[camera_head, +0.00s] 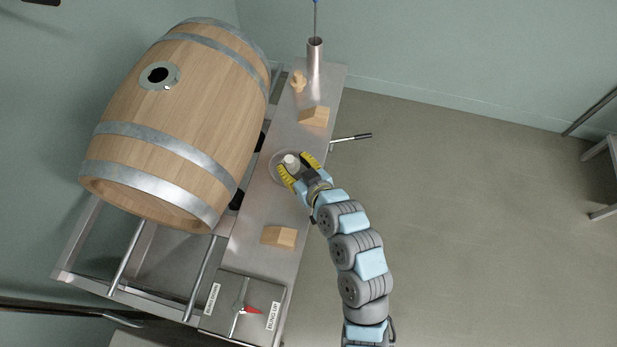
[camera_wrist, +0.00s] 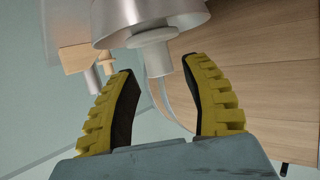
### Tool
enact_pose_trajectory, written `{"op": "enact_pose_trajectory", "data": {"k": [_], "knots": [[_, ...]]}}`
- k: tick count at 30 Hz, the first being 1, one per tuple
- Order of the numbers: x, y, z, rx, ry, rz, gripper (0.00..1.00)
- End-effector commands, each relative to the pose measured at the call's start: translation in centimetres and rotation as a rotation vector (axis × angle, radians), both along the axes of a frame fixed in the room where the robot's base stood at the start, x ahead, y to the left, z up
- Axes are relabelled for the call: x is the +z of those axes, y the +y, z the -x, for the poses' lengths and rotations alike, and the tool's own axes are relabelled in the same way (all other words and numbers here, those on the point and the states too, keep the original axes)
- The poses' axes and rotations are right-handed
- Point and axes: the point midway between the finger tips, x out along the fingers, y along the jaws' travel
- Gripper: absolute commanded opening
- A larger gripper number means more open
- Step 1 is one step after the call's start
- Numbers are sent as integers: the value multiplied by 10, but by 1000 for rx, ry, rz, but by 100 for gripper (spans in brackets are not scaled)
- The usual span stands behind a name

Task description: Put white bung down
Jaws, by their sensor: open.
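The white bung (camera_head: 291,161) is at a round steel dish (camera_head: 275,168) on the narrow steel bench. My gripper (camera_head: 297,168) is open, with one yellow finger on each side of the bung. In the wrist view the white bung (camera_wrist: 153,50) shows just beyond and between the open fingertips (camera_wrist: 158,70), with a visible gap on both sides. The steel dish (camera_wrist: 160,12) is directly against the bung's wider end in that view.
A wooden barrel (camera_head: 185,110) with a steel-ringed hole (camera_head: 159,75) lies left of the bench (camera_head: 255,205). On the bench are two wooden wedges (camera_head: 314,116) (camera_head: 279,237), a small wooden piece (camera_head: 298,82) and a steel tube (camera_head: 315,60). A lever (camera_head: 350,137) juts right.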

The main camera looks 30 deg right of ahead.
Motion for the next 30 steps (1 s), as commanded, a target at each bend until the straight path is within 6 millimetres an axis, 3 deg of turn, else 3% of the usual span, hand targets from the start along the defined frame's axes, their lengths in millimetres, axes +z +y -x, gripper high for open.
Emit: {"op": "enact_pose_trajectory", "data": {"k": [18, 30], "knots": [[29, -3, 70, -4, -2, 0, 48], [36, -3, 87, 0, 0, 0, 48]]}}
